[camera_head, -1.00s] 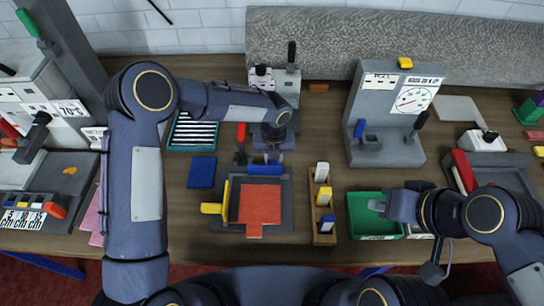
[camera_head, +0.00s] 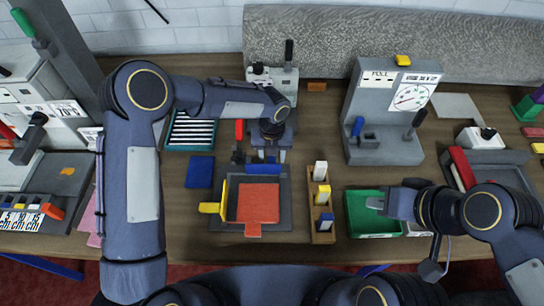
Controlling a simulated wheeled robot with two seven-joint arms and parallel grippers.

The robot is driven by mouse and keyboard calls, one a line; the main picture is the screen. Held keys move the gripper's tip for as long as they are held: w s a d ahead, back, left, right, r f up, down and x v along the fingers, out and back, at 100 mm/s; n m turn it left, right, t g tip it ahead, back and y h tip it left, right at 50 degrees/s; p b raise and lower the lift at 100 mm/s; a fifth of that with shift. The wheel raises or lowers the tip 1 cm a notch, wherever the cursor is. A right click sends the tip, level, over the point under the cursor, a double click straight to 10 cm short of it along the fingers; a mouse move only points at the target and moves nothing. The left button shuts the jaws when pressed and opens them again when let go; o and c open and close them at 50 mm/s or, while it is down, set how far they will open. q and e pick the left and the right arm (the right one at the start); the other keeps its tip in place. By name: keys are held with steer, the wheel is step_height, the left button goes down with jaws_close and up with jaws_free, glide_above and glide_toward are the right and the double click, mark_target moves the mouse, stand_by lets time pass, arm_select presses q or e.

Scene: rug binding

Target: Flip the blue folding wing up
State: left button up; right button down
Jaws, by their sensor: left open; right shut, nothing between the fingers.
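The blue folding wing (camera_head: 263,169) is at the back edge of the dark fixture (camera_head: 284,218), behind the orange-red square panel (camera_head: 257,203). A yellow wing (camera_head: 224,193) stands up along the panel's left side, with a yellow tab (camera_head: 209,208) sticking out to the left. My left gripper (camera_head: 268,156) is open, pointing down just behind the blue wing. It hides part of the area behind the wing, and I cannot tell whether it touches it. My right gripper (camera_head: 376,203) is shut and empty, over the green tray.
A wooden holder (camera_head: 322,236) with several coloured blocks stands right of the fixture. The green tray (camera_head: 360,225) is beyond it. A blue pad (camera_head: 200,172) lies left of the fixture. A grey press (camera_head: 272,82) and a gauge stand (camera_head: 377,125) stand behind.

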arm_select(q)
step_height(320, 180, up, 6)
steer(key=shift+f+b, duration=0.2)
steer(key=shift+b, duration=0.45)
steer(key=shift+r, duration=0.65)
